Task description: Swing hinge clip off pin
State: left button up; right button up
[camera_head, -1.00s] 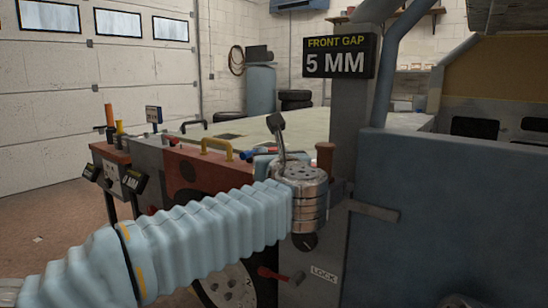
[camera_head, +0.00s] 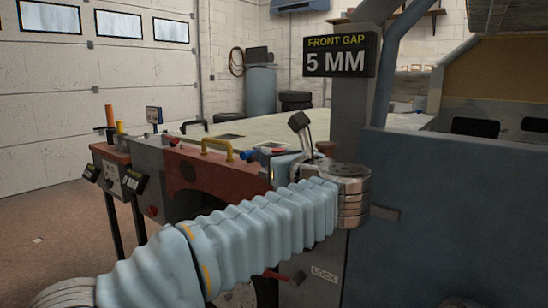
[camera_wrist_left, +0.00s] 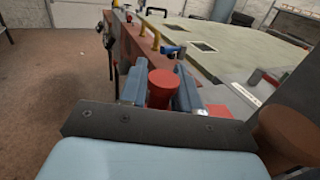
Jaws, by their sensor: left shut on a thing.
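My left gripper (camera_wrist_left: 160,80) shows in the left wrist view as two blue-grey fingers. They are shut on a red cylindrical knob (camera_wrist_left: 162,90), with one finger on each side of it. I cannot tell whether this knob belongs to the hinge clip. In the head view my left arm comes in from the left, and its metal wrist (camera_head: 352,195) hides the grip and most of what is behind it. A brown rounded post (camera_wrist_left: 288,135) stands at the right of the wrist view, close to the gripper. The pin cannot be made out. My right gripper is out of view.
A red bench frame with a yellow handle (camera_head: 216,145) runs to the left. A "5 MM" sign (camera_head: 339,56) hangs on a grey upright. A large blue panel (camera_head: 460,200) fills the right side. A LOCK label (camera_head: 324,275) is below the wrist.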

pick_arm(q)
jog(key=o, duration=1)
jog(key=shift+c, duration=0.2)
jog(key=shift+s+d, duration=0.2)
jog(key=shift+s, duration=0.1)
jog(key=b+v, duration=0.2)
jog(key=v, duration=1.1)
jog(key=shift+b, duration=0.4)
